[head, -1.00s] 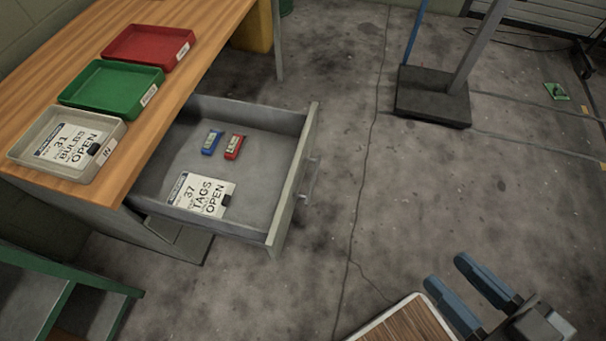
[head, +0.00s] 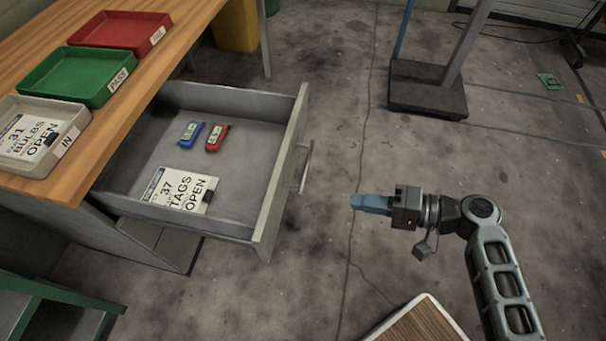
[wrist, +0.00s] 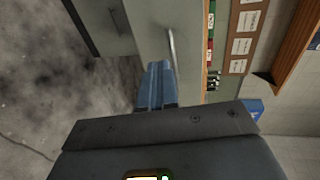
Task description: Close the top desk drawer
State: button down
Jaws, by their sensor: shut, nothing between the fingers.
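The top desk drawer (head: 236,228) is pulled far out of the wooden-topped desk (head: 112,128) in the head view. It holds a blue item (head: 191,132), a red item (head: 217,137) and a "37 TAGS OPEN" card (head: 183,190). Its front carries a metal bar handle (head: 306,168). My gripper (head: 357,203) is to the right of the handle, apart from it, with blue fingers together and empty, pointing at the drawer front. In the wrist view the shut fingers (wrist: 157,75) point toward the drawer front, with the handle (wrist: 172,50) just beyond them.
Red (head: 120,44), green (head: 97,97) and grey (head: 84,121) trays stand on the desktop. A stand with a dark base (head: 428,98) is on the floor at the back right. A green-framed piece (head: 68,290) is at lower left. Floor between gripper and drawer is clear.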

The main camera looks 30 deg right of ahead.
notch_tip(320, 180, up, 3)
jog(key=w+d+t+y, duration=0.1)
jog(key=w+d+y, duration=0.1)
jog(key=y, duration=0.1)
send_near(284, 167)
jog(key=shift+n, duration=0.4)
jog(key=x, duration=0.6)
jog(key=shift+w+a, duration=0.25)
jog(key=shift+w, duration=0.05)
jog(key=b+x, duration=1.6)
jog(key=x, duration=2.3)
